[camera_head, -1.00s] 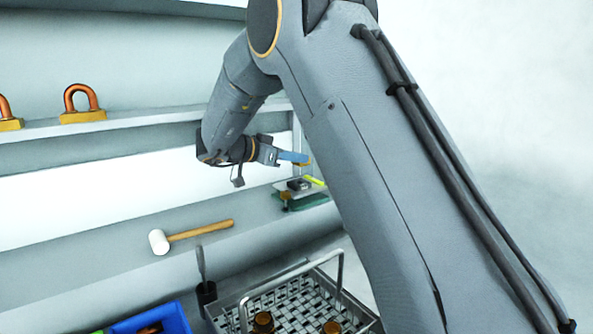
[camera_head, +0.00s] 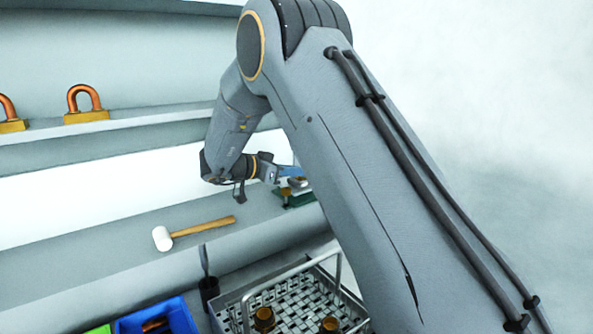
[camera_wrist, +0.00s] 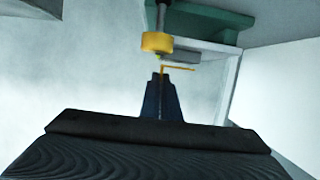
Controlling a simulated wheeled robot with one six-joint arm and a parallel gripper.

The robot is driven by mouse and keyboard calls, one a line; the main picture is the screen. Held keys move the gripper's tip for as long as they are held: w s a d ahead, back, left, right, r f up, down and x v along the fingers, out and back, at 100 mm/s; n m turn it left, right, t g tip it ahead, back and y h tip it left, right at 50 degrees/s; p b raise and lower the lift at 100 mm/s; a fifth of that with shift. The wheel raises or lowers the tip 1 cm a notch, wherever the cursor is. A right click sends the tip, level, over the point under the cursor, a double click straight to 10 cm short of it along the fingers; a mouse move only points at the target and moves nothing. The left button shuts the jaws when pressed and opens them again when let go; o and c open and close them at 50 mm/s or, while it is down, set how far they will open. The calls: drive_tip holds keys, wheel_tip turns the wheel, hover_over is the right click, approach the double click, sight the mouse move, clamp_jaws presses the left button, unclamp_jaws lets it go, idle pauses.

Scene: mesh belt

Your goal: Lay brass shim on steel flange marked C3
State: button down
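My gripper (camera_wrist: 160,80) is shut, its narrow dark fingers together in the wrist view. A thin brass-coloured strip (camera_wrist: 178,68), seen nearly edge-on, sticks out at the fingertips; it looks like the brass shim, held. In the head view, the blue fingers (camera_head: 290,171) are at the green-based stand (camera_head: 293,197), just above or beside a small grey piece (camera_head: 299,183) on it. In the wrist view a grey piece (camera_wrist: 182,57) lies just beyond the strip. I cannot tell whether either is the steel flange; no C3 mark is readable.
A brass-coloured cylinder (camera_wrist: 157,43) on a grey post is close ahead of the fingertips. A mallet (camera_head: 190,232) lies on the shelf to the left. Below are a wire basket (camera_head: 285,290) with amber jars and a blue bin (camera_head: 172,313). Copper-shackled padlocks (camera_head: 86,105) stand on the upper shelf.

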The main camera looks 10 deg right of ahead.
drive_tip(key=shift+f, duration=0.3)
drive_tip(key=c, duration=2)
unclamp_jaws()
drive_tip(key=shift+r, duration=0.1)
drive_tip(key=shift+r, duration=0.3)
drive_tip(key=b+v, duration=0.3)
drive_tip(key=v, duration=0.9)
drive_tip(key=shift+w+a+r+b, duration=0.1)
drive_tip(key=shift+r+b, duration=0.15)
drive_tip(key=shift+b, duration=0.05)
drive_tip(key=shift+r, duration=0.1)
